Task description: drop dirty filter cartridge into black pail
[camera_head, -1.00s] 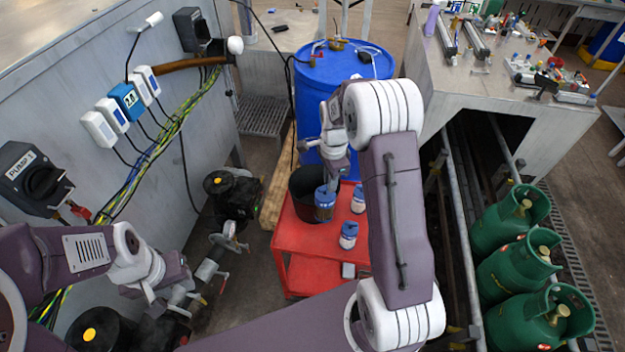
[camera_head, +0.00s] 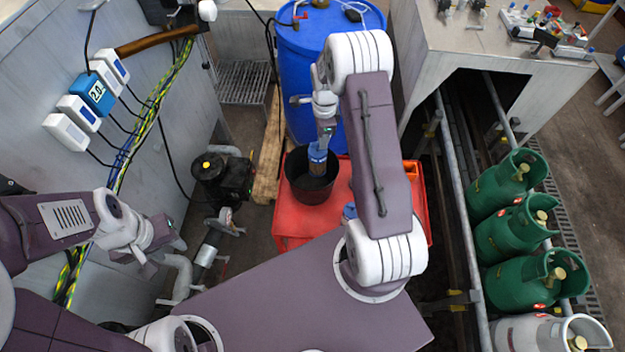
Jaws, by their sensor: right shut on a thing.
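The dirty filter cartridge (camera_head: 317,167), brown with a blue cap, hangs upright from my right gripper (camera_head: 324,142), which is shut on it. Its lower end overlaps the mouth of the black pail (camera_head: 312,194); I cannot tell whether it dips below the rim. The pail stands upright on the red cart (camera_head: 293,231). A blue cap (camera_head: 349,211) of another cartridge shows beside my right arm, its body mostly hidden. My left gripper (camera_head: 160,258) is open and empty at the left, away from the cart.
A blue drum (camera_head: 300,80) stands just behind the cart. Green gas cylinders (camera_head: 505,185) stand at the right beyond a rail. A grey wall panel with cables (camera_head: 140,145) and black pump equipment (camera_head: 222,178) lie at the left. My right arm hides the cart's right part.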

